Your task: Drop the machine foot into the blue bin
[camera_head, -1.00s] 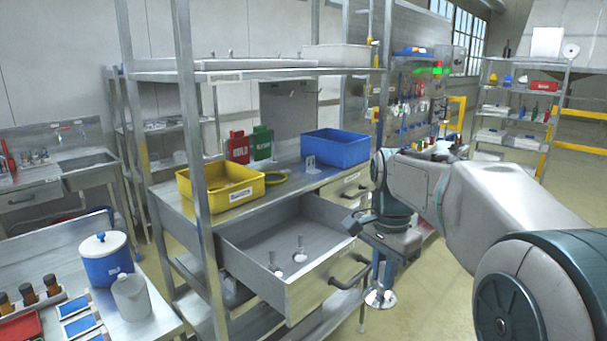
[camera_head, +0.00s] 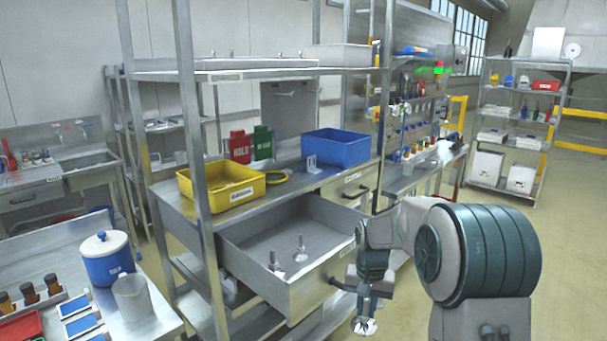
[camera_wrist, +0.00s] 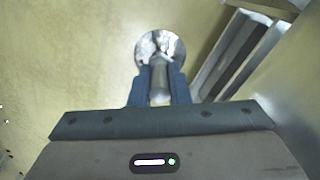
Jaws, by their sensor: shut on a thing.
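My gripper (camera_head: 373,304) hangs low in front of the open drawer's right side in the head view. It is shut on a machine foot (camera_head: 364,326), a metal piece with a round disc base pointing down. In the wrist view the foot (camera_wrist: 160,48) sits between the two blue fingers (camera_wrist: 158,85), its disc beyond the tips and the floor below. The blue bin (camera_head: 337,149) stands on the bench top at the back right, up and to the left of my gripper. Its inside bottom is hidden.
The open grey drawer (camera_head: 249,246) holds two more metal feet (camera_head: 300,247). A yellow bin (camera_head: 221,186) stands on the bench left of the blue bin, with a small metal bracket (camera_head: 311,164) between them. A shelf (camera_head: 260,72) and its posts rise over the bench.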

